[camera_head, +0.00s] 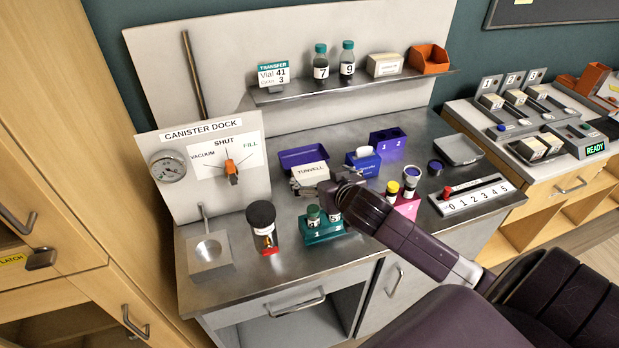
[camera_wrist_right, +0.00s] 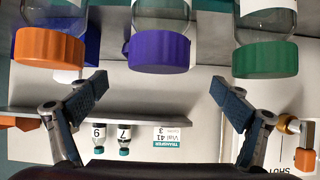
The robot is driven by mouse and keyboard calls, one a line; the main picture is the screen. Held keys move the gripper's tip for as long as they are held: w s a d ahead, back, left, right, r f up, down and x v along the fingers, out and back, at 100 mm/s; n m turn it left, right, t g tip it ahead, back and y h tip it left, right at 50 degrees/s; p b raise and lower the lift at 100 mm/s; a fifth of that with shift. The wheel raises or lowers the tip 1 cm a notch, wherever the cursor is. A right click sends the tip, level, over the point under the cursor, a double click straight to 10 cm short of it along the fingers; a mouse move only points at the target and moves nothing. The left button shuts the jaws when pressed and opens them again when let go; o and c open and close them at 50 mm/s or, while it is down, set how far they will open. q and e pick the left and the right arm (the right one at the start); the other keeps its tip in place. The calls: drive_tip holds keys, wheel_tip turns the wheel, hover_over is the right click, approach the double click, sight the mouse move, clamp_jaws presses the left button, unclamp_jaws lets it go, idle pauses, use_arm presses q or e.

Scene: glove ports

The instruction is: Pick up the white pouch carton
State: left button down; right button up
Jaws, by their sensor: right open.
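Two pale cartons show in the head view, and I cannot tell for sure which is the pouch carton. One white carton (camera_head: 311,172), labelled TUNVELL, stands on the bench in front of a purple tray. A cream-white carton (camera_head: 385,65) stands on the shelf. My right gripper (camera_head: 312,188) is just in front of the TUNVELL carton and partly overlaps it; contact cannot be told. In the wrist view its fingers (camera_wrist_right: 160,87) are spread with nothing clearly held between them. The left gripper is not in view.
Blue (camera_head: 363,163) and purple (camera_head: 388,143) boxes stand behind. Lidded jars, one with a purple lid (camera_wrist_right: 160,53), fill the wrist view's top.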

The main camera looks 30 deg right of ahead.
sight(311, 170)
drive_tip(key=shift+w, duration=0.25)
drive_tip(key=shift+p+x, duration=0.9)
drive_tip(key=shift+x, duration=1.5)
drive_tip(key=shift+s+a+f, duration=0.1)
drive_tip(key=shift+a, duration=0.05)
drive_tip(key=c, duration=1.2)
drive_tip(key=shift+c, duration=0.7)
